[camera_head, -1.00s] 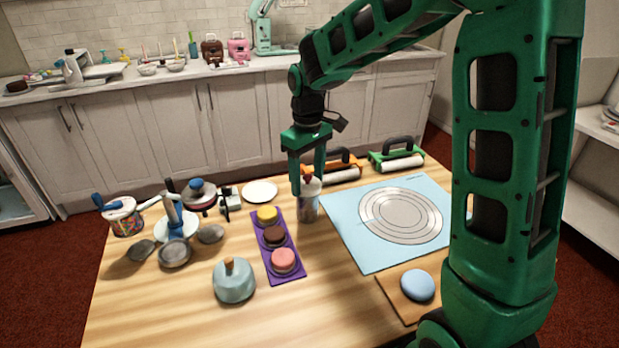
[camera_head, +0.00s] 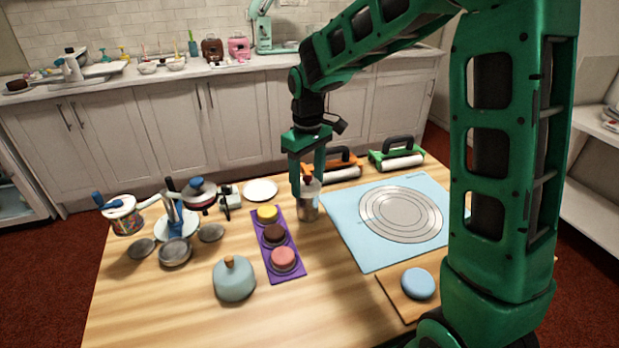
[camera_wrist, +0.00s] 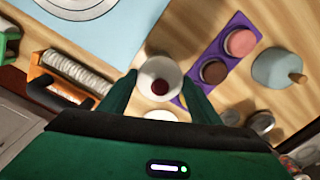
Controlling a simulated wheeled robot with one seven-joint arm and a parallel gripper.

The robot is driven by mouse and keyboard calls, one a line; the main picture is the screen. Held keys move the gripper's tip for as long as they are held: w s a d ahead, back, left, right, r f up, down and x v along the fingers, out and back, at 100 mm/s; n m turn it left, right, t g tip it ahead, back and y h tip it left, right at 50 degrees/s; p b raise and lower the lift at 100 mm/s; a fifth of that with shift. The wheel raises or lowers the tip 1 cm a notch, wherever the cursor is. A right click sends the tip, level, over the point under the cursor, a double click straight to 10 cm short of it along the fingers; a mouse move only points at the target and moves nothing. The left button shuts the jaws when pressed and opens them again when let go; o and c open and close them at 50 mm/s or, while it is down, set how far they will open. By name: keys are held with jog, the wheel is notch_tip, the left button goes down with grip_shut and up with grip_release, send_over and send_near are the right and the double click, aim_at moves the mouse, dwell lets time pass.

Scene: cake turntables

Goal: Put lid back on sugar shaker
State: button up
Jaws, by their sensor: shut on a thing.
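The sugar shaker (camera_head: 308,209) is a grey, metallic-looking cylinder standing upright on the wooden table, right of the purple tray. Its pale round lid (camera_wrist: 152,90) has a dark red centre and shows between my fingers in the wrist view. My gripper (camera_head: 308,186) points straight down over the shaker and is shut on the lid, with one finger on each side. In the head view the lid is at the shaker's top, partly covered by the fingers. I cannot tell whether it is seated on the rim or just above it.
The purple tray (camera_head: 291,273) with round cakes is close on the left. A blue mat (camera_head: 345,248) lies to the right. An orange-framed roller (camera_head: 345,165) and a green-framed roller (camera_head: 397,156) stand behind. A blue-grey domed pot (camera_head: 234,280) is at the front.

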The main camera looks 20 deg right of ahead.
jog(key=shift+f, duration=0.35)
dwell(1.1)
jog(key=o, duration=1.1)
jog(key=o, duration=0.5)
jog(key=shift+r, duration=3.5)
grip_shut()
